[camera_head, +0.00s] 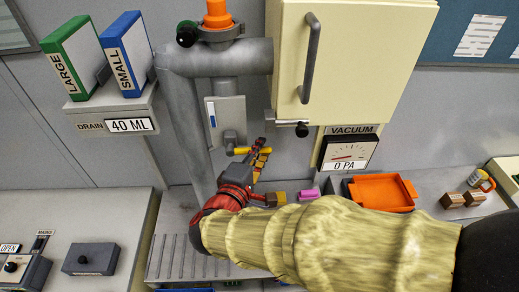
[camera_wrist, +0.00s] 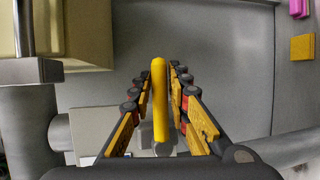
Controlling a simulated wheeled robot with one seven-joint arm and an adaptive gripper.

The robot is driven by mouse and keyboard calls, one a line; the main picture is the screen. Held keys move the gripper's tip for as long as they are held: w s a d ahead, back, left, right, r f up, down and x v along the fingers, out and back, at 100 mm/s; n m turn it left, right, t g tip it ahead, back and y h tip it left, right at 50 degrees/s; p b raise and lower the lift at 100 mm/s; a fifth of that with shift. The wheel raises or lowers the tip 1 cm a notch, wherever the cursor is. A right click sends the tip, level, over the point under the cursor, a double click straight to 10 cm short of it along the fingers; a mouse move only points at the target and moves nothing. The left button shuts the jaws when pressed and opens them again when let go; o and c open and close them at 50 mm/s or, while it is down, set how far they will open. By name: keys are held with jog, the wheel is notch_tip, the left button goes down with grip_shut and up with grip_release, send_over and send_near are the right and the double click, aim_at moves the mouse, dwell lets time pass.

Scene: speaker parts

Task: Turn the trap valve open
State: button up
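The trap valve has a yellow handle (camera_head: 239,151) on a grey fitting below the large grey pipe, beside a small grey box. My gripper (camera_head: 262,157) reaches up to the handle from below and the right. In the wrist view the yellow handle (camera_wrist: 159,100) runs lengthwise between the two fingers of my gripper (camera_wrist: 159,75). A narrow gap shows on each side of the handle, so the fingers look open around it. The far end of the handle and its fitting are partly hidden.
A cream cabinet (camera_head: 345,60) hangs above right, over a vacuum gauge (camera_head: 347,151) reading 0 PA. The drain display (camera_head: 131,125) reads 40 ML. An orange tray (camera_head: 381,193), a yellow block (camera_head: 276,199) and a pink block (camera_head: 308,194) lie beyond my arm.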

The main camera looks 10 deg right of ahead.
aim_at(241, 149)
grip_shut()
dwell(0.5)
jog(key=shift+r, duration=0.1)
jog(key=n, duration=0.1)
jog(key=r+n, duration=0.1)
jog(key=r+n+t+h+b, duration=0.1)
jog(key=shift+a+r, duration=0.1)
jog(key=shift+a, duration=0.15)
jog(key=r+n, duration=0.1)
jog(key=a+r+n+t, duration=0.1)
jog(key=n, duration=0.1)
jog(key=shift+a+r+n+h, duration=0.1)
jog(key=shift+n+h, duration=0.2)
jog(key=n+t, duration=0.1)
jog(key=a+r+n+p, duration=0.1)
jog(key=shift+r+n+t, duration=0.15)
jog(key=shift+n+t, duration=0.25)
jog(key=shift+a+r+n+t+y+p, duration=0.25)
jog(key=shift+a+n+t+p, duration=0.25)
jog(key=shift+n, duration=0.55)
jog(key=shift+a+r+n+t+y+p, duration=0.25)
jog(key=shift+a+n+t+p, duration=0.25)
jog(key=shift+n, duration=0.55)
jog(key=shift+a, duration=0.1)
